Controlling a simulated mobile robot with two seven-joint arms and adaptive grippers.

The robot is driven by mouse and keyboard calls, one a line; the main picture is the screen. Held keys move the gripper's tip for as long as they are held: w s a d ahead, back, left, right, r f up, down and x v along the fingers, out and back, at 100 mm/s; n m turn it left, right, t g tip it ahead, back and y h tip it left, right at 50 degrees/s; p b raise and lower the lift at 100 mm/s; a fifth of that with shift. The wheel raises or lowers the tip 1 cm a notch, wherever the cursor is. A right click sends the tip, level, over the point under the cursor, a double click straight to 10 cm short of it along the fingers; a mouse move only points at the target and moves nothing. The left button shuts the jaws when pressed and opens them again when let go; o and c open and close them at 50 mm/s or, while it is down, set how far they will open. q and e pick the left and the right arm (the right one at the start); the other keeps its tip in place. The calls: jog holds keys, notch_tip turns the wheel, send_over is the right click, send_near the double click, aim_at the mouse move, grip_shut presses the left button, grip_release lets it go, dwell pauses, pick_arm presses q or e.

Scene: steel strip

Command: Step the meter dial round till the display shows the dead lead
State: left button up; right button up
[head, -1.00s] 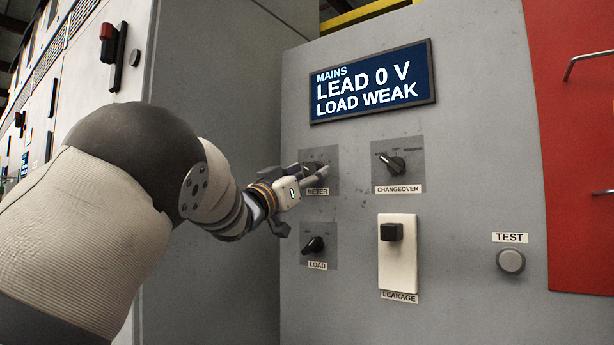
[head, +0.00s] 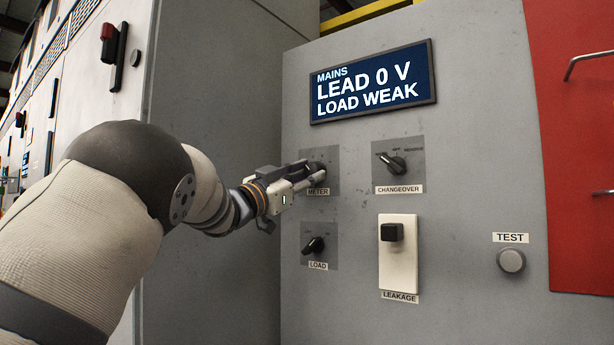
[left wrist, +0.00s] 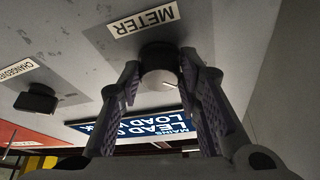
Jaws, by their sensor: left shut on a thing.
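The meter dial (head: 316,168) is a dark round knob on a grey plate above the METER label (head: 318,191). My left gripper (head: 313,174) reaches it from the left and partly hides it. The display (head: 372,82) reads "MAINS LEAD 0 V LOAD WEAK". My right gripper is not in view.
The changeover knob (head: 396,165) is right of the meter dial. The load knob (head: 314,245) is below it. A black leakage switch (head: 391,232) sits on a white plate, with a round test button (head: 511,261) further right. A red panel (head: 575,140) borders the right.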

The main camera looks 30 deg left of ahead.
pick_arm(q)
jog(key=shift+a+r+m+g+h, duration=0.1)
jog(key=shift+m+g+h, duration=0.4)
jog(key=shift+m, duration=0.9)
jog(key=shift+a+m+g+h, duration=0.1)
jog(key=shift+m+g+h, duration=0.2)
jog(key=shift+m+h, duration=0.75)
jog(key=shift+m+y, duration=0.35)
jog(key=shift+m, duration=0.2)
jog(key=o, duration=1.1)
jog(key=shift+o, duration=0.2)
jog(key=v, duration=1.2)
